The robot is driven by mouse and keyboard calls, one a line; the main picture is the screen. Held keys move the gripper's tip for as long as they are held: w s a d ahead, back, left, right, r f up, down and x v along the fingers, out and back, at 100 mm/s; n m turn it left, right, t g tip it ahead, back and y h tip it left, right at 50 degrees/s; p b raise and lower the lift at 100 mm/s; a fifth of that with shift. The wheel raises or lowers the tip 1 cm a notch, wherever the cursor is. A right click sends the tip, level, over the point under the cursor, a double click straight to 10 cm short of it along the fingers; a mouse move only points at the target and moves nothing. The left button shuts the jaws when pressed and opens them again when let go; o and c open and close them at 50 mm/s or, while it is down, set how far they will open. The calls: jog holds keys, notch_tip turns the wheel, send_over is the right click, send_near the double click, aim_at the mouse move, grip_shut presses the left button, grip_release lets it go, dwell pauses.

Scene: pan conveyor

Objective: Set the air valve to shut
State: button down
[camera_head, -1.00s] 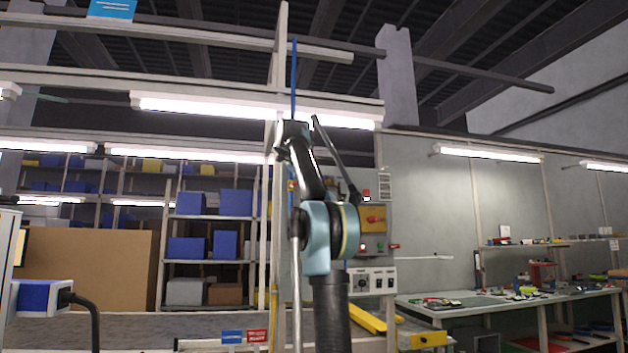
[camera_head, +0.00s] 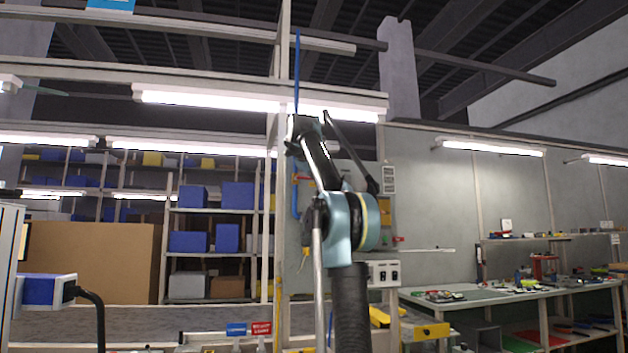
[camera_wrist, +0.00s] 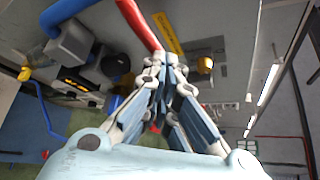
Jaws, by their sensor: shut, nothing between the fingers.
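In the wrist view my gripper (camera_wrist: 163,78) is shut and empty, with its fingers drawn together. A red bar (camera_wrist: 138,24), perhaps the air valve's lever, runs from the top edge down to just behind the fingertips. I cannot tell whether they touch. Left of it are a grey block (camera_wrist: 72,43) and a thick blue pipe (camera_wrist: 62,12). In the head view a blue pipe (camera_head: 296,75) comes down a post, and a blue bent pipe with an orange part (camera_head: 294,200) shows left of my arm. My gripper cannot be made out there, and the valve's setting is unclear.
A control box (camera_head: 384,273) on the panel is partly behind my arm. A workbench (camera_head: 470,301) with small parts stands at right. Shelves with blue bins (camera_head: 188,242) stand behind at left.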

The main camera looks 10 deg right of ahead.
jog(key=shift+a, duration=0.15)
dwell(0.3)
jog(key=shift+a+f, duration=0.15)
jog(key=shift+a, duration=0.55)
jog(key=s+r, duration=0.7)
jog(key=s, duration=0.4)
jog(key=shift+s+d+r, duration=0.3)
jog(key=shift+r, duration=0.1)
jog(key=shift+w, duration=0.1)
